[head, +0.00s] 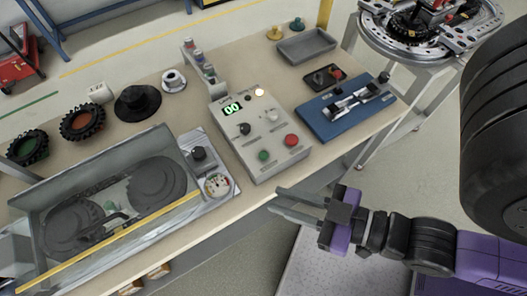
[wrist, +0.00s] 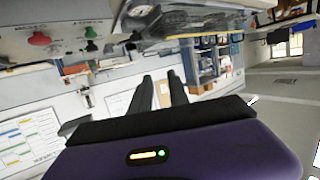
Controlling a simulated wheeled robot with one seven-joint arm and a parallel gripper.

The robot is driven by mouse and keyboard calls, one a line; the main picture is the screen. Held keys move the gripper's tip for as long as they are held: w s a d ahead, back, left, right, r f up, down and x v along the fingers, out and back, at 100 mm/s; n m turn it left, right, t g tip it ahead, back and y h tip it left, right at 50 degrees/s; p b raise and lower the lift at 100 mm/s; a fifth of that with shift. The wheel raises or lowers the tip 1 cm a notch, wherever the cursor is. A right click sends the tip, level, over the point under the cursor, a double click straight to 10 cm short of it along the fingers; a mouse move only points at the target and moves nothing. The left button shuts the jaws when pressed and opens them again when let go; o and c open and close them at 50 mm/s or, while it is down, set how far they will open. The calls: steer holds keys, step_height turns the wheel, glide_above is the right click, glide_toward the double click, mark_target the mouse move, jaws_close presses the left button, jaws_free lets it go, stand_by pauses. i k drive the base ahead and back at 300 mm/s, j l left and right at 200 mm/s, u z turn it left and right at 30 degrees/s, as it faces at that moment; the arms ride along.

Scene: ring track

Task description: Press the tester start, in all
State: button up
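The tester (head: 262,140) is a pale grey box on the bench with a green display reading 00. Near its front edge are a green button (head: 264,155) and a red button (head: 291,140). A black knob (head: 245,129) and a small lit cream lamp (head: 259,92) sit higher on its face. My gripper (head: 274,199) is in front of the bench edge, apart from the tester, its fingers parted and empty. In the wrist view, the red button (wrist: 40,38) and green button (wrist: 90,32) show upside down at upper left, beyond the fingers (wrist: 160,90).
A clear-lidded case (head: 110,205) with a gauge panel (head: 205,165) stands left of the tester. A blue fixture (head: 335,122) and a grey tray (head: 305,46) are to the right. Black wheels (head: 82,122) lie at the back left. Floor is open before the bench.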

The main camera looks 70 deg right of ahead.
mark_target(262, 156)
steer(key=j+z, duration=0.1)
steer(key=z, duration=0.3)
steer(key=j+z, duration=0.1)
steer(key=z, duration=0.25)
steer(key=j+z, duration=0.1)
steer(key=z, duration=0.3)
steer(key=j+z, duration=0.1)
steer(key=z, duration=0.25)
steer(key=k+j+z, duration=0.4)
steer(key=j, duration=0.15)
steer(key=k+j+z, duration=0.35)
steer(key=k+j, duration=0.4)
